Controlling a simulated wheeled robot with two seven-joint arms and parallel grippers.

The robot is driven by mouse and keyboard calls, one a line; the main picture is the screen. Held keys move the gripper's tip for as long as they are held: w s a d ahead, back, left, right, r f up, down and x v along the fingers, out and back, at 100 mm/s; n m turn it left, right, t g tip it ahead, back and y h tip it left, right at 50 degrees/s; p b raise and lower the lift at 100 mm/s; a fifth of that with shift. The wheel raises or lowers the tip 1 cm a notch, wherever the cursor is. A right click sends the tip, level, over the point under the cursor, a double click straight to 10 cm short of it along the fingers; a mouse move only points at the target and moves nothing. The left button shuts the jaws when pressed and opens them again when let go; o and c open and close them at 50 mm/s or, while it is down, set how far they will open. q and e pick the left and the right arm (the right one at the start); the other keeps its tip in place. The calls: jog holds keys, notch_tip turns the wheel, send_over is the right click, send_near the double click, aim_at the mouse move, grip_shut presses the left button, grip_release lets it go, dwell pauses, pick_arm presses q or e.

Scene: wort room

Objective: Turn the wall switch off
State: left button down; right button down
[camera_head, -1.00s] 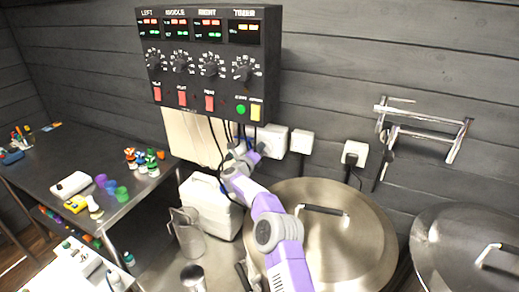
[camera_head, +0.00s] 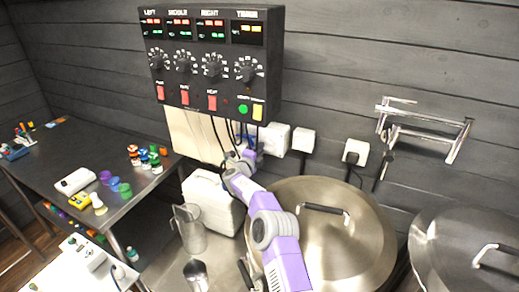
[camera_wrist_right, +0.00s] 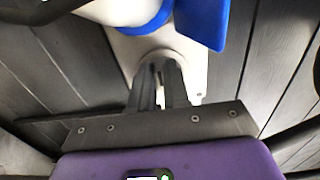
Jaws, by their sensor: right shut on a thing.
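The wall switch (camera_wrist_right: 188,48) shows in the right wrist view as a pale plate with a rounded part, fixed to the dark plank wall. My right gripper (camera_wrist_right: 162,85) has its grey fingers close together against that rounded part, shut on it; the gripped spot is mostly hidden between the fingers. In the head view my right gripper (camera_head: 247,157) reaches the wall below the control panel, beside a white wall box (camera_head: 275,139). The switch's lever position cannot be made out. My left gripper is not in view.
A black control panel (camera_head: 211,62) hangs just above my right gripper, with cables below it. A blue part (camera_wrist_right: 205,20) is close to the fingers. A lidded kettle (camera_head: 345,240) stands below my right arm. A white canister (camera_head: 208,200) and a clear jug (camera_head: 188,228) are left.

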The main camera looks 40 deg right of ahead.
dwell(0.5)
jog(key=c, duration=1.1)
grip_release()
jog(key=shift+a, duration=0.1)
jog(key=b+v, duration=0.1)
jog(key=v, duration=0.6)
jog(key=shift+s+a, duration=0.15)
jog(key=shift+a, duration=0.05)
